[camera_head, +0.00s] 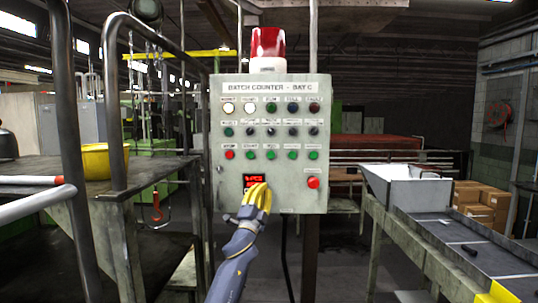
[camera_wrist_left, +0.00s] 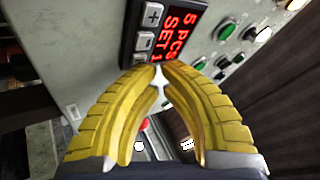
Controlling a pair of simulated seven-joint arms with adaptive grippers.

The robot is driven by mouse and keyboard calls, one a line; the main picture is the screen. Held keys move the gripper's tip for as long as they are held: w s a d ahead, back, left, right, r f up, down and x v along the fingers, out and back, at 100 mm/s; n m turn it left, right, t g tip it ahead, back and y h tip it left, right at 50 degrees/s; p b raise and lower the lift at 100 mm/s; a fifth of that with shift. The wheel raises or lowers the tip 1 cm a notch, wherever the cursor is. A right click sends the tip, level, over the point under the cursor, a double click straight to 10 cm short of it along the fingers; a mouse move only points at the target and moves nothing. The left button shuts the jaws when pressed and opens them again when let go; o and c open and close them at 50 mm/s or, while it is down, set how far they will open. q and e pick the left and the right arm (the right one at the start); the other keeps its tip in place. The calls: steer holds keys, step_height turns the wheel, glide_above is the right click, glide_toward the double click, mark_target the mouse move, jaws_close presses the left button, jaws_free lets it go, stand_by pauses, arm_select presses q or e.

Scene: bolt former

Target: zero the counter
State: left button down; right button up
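The batch counter panel (camera_head: 269,118) is a pale grey box with the label "BATCH COUNTER - BAY C" along its top. Its small counter display (camera_head: 255,180) glows red low on the panel, partly hidden by my left gripper (camera_head: 258,192). In the left wrist view the display (camera_wrist_left: 178,32) appears turned sideways and reads "5 PCS" and "SET 1", perhaps cut off. A plus button (camera_wrist_left: 153,14) and a minus button (camera_wrist_left: 145,42) sit beside it. My left gripper's yellow fingers (camera_wrist_left: 160,68) are shut, empty, with tips just before the display's lower edge; contact is unclear. My right gripper is out of view.
Rows of lamps, knobs and coloured buttons (camera_head: 271,154) fill the panel, with a red button (camera_head: 313,182) at lower right. A red beacon (camera_head: 268,45) tops it. A railing (camera_head: 111,100) stands left; a conveyor (camera_head: 455,237) and white hopper (camera_head: 408,184) stand right.

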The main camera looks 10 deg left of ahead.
arm_select(q)
steer(key=shift+s, duration=0.1)
stand_by(0.3)
steer(key=shift+s+d, duration=0.15)
steer(key=shift+s, duration=0.3)
steer(key=shift+s+d, duration=0.2)
steer(key=shift+s, duration=0.75)
steer(key=shift+s+d, duration=0.2)
steer(key=shift+s, duration=0.8)
steer(key=shift+s+d, duration=0.2)
steer(key=shift+s, duration=0.75)
